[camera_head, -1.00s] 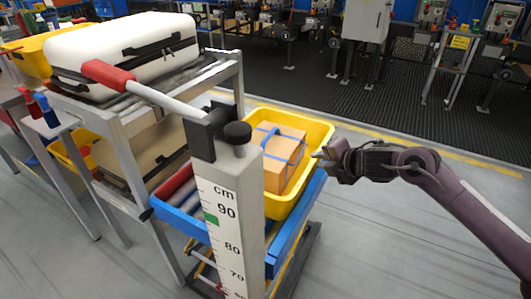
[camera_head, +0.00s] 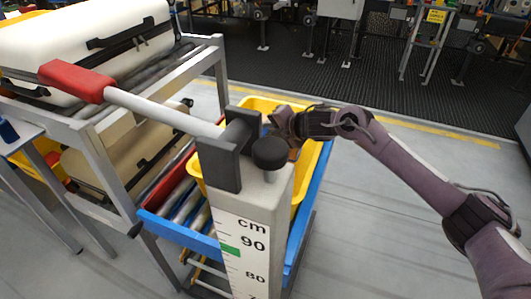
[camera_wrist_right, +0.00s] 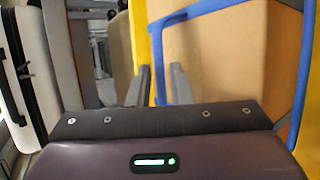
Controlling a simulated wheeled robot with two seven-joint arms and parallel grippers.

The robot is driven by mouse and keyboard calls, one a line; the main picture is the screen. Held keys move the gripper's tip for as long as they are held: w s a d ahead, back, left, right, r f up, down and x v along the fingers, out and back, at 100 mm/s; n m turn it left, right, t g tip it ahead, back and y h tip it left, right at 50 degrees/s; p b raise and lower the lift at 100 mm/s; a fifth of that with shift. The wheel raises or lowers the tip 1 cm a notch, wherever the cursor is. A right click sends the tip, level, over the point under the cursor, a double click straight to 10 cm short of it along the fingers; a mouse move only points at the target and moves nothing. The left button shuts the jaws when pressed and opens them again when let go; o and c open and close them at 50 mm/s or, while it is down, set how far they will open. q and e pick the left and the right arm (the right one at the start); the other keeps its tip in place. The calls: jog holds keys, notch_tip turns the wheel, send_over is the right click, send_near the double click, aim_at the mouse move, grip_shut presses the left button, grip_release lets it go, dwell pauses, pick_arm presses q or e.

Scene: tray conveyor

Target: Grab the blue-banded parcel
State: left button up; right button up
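The parcel is a tan box with blue bands and fills much of the right wrist view (camera_wrist_right: 235,60). In the head view only a brown sliver of it (camera_head: 296,153) shows, behind my right gripper and a post. It is in a yellow tray (camera_head: 318,150). My right gripper (camera_wrist_right: 162,85) is at the parcel's edge beside the yellow tray wall. Its two fingers stand a small gap apart, with yellow and a bit of blue band between them. Contact with the parcel cannot be told. My left gripper is not in view.
A grey post with a cm scale (camera_head: 240,240) and a red-tipped bar (camera_head: 75,82) stands in front of the tray. The tray is in a blue-sided frame (camera_head: 305,220). A rack with a white case (camera_head: 85,45) is at left. Floor is clear at right.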

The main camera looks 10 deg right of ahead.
jog(key=shift+x, duration=0.85)
jog(key=shift+c, duration=0.5)
grip_shut()
jog(key=shift+w+r, duration=0.1)
jog(key=shift+r, duration=0.05)
